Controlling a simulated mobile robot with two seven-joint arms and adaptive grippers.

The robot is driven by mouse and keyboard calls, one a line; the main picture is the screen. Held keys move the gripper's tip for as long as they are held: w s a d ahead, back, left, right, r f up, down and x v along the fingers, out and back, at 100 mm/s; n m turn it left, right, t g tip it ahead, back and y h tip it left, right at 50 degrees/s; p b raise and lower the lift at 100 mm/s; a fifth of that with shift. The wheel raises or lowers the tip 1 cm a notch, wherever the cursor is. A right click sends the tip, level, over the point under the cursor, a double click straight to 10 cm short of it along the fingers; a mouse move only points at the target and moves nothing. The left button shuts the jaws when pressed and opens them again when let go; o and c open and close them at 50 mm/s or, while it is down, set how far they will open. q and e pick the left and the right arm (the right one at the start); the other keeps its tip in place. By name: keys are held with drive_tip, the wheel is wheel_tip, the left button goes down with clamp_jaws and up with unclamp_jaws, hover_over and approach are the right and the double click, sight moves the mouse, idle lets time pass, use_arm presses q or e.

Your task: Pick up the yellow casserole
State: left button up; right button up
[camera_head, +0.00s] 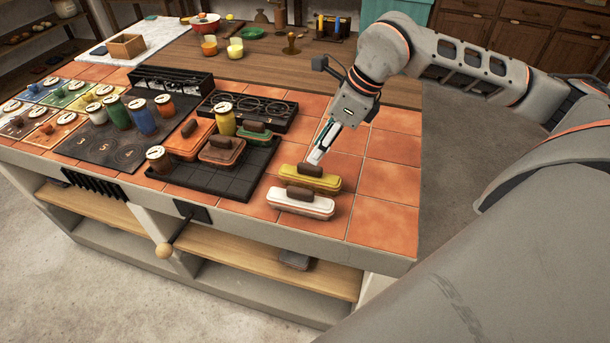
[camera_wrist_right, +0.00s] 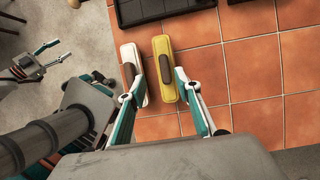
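The yellow casserole (camera_head: 325,184), a long dish with a brown handle on its lid, sits on the orange tiles near the counter's front, just behind a white casserole (camera_head: 318,210). It also shows in the right wrist view (camera_wrist_right: 161,47), right of the white one (camera_wrist_right: 129,54). My right gripper (camera_head: 315,158) is above and just behind the yellow casserole in the head view. In the right wrist view its fingers (camera_wrist_right: 158,94) are spread and empty, one over the white casserole's near end, one right of the yellow. My left gripper (camera_wrist_right: 34,63) is apart over the floor, fingers spread.
A black tray (camera_head: 235,185) left of the yellow casserole holds other casseroles, including a green one (camera_head: 255,137), and a yellow jar (camera_head: 225,123). A black burner unit (camera_head: 275,113) stands behind. Tiles to the right (camera_head: 385,180) are clear up to the counter edge.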

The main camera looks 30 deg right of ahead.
sight(311, 166)
drive_tip(key=shift+w+d+r, duration=0.1)
drive_tip(key=shift+w+d, duration=0.05)
drive_tip(key=shift+d, duration=0.4)
drive_tip(key=shift+w+f, duration=0.1)
drive_tip(key=shift+f, duration=0.2)
drive_tip(key=shift+s+x, duration=0.15)
drive_tip(key=shift+x, duration=1.6)
drive_tip(key=shift+s+x, duration=0.15)
drive_tip(key=shift+x, duration=1.6)
clamp_jaws()
